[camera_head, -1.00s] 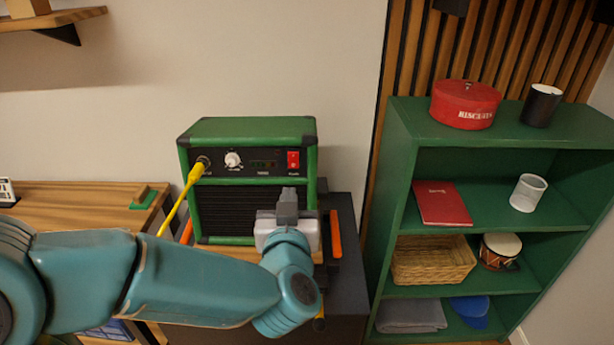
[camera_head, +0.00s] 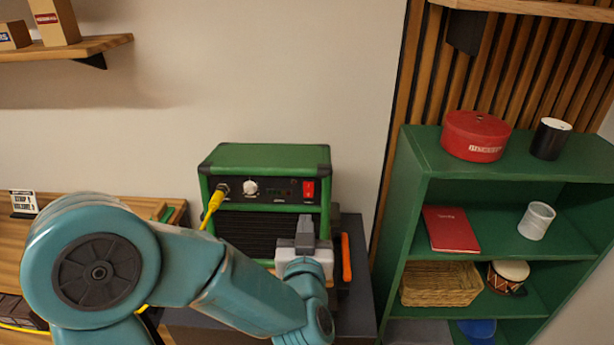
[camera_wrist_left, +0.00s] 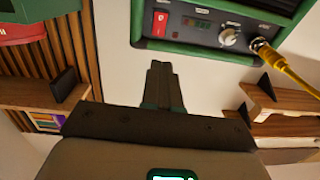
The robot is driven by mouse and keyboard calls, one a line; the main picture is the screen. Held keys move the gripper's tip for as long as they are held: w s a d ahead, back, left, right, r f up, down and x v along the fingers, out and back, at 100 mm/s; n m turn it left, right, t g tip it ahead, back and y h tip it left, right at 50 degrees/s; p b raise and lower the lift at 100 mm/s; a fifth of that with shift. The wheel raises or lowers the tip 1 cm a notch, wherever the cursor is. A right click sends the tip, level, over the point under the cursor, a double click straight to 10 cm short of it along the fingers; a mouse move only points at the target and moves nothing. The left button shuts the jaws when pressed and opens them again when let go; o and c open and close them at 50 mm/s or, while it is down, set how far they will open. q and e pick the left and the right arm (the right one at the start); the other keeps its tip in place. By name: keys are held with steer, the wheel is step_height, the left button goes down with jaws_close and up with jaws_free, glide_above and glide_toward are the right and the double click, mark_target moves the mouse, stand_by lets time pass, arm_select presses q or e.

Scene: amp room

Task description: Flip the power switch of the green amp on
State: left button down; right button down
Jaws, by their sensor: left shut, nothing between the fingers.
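The green amp (camera_head: 265,162) stands on a dark stand against the wall. Its red power switch (camera_head: 309,190) is at the right end of the black front panel, and it also shows in the left wrist view (camera_wrist_left: 160,23). A white knob (camera_head: 250,187) and a yellow cable (camera_head: 212,206) are at the panel's left. My left gripper (camera_head: 305,228) is shut and empty, in front of the amp and below the switch, apart from it. In the left wrist view its closed fingers (camera_wrist_left: 160,75) point toward the panel near the switch. My right gripper is not in view.
A green shelf (camera_head: 412,215) on the right holds a red biscuit tin (camera_head: 475,137), a dark cup (camera_head: 550,138), a red book (camera_head: 450,230) and a basket (camera_head: 441,285). A wooden desk (camera_head: 20,245) is at the left. An orange-handled tool (camera_head: 346,258) is beside the amp.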

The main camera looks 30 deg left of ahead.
mark_target(308, 186)
arm_select(q)
steer(key=shift+h, duration=0.3)
steer(key=p+x, duration=0.8)
steer(key=x, duration=0.2)
steer(key=shift+w+a, duration=0.25)
steer(key=shift+w, duration=0.05)
steer(key=shift+w+a+f+p, duration=0.2)
steer(key=shift+w+a+p, duration=0.15)
steer(key=shift+w, duration=0.2)
